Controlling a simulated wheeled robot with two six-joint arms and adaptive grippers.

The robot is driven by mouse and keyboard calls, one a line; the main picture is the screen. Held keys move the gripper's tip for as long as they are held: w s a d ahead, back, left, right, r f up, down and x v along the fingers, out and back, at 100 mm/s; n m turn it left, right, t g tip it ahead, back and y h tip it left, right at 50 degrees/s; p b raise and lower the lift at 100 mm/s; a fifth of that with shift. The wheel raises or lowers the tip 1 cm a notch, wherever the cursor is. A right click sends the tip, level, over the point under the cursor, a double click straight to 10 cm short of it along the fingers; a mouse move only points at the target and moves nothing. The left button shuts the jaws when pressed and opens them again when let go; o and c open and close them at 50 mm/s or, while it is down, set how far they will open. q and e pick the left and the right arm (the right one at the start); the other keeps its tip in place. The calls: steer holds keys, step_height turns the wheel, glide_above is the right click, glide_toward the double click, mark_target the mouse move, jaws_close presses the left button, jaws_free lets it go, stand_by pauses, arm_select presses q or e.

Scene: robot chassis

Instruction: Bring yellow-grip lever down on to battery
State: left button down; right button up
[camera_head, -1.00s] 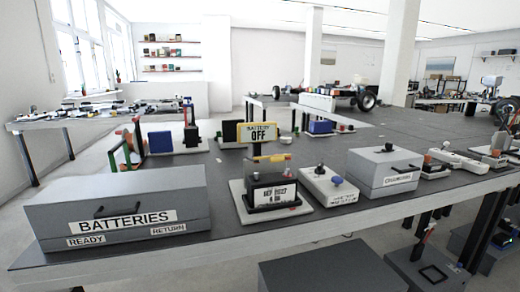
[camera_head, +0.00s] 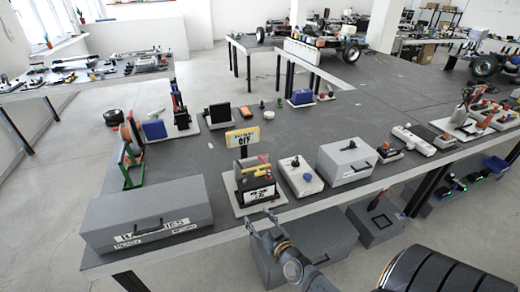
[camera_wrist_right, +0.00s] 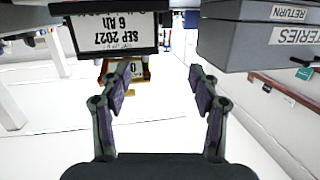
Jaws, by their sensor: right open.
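The battery (camera_head: 257,190) is a dark box with a white label, standing on a pale base plate on the near table edge. The yellow-grip lever (camera_head: 257,169) shows at the top of it; whether it touches the battery I cannot tell. Behind stands a yellow-framed sign (camera_head: 242,137) reading OFF. My right gripper (camera_head: 266,222) is in front of and below the battery, apart from it. In the right wrist view the gripper (camera_wrist_right: 160,85) is open and empty; the battery label (camera_wrist_right: 115,33) appears upside down above its left finger. My left gripper is not in view.
A grey BATTERIES case (camera_head: 145,210) stands left of the battery. A pale block with a black knob (camera_head: 299,176) and a grey case (camera_head: 347,160) stand close on its right. Grey boxes (camera_head: 310,240) sit below the table edge.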

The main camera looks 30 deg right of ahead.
mark_target(261, 174)
steer(key=d+r+m+t+h+p, duration=0.1)
steer(key=d+r+m+h+p, duration=0.25)
steer(key=r, duration=0.55)
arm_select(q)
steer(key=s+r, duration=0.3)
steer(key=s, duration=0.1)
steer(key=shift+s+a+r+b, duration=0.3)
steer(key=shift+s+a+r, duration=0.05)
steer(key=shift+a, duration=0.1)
arm_select(e)
steer(key=shift+n, duration=0.85)
steer(key=x, duration=0.4)
steer(key=d+x, duration=0.1)
steer(key=x, duration=0.7)
steer(key=shift+s+d, duration=0.2)
steer(key=shift+d, duration=0.1)
steer(key=shift+c, duration=0.5)
jaws_close()
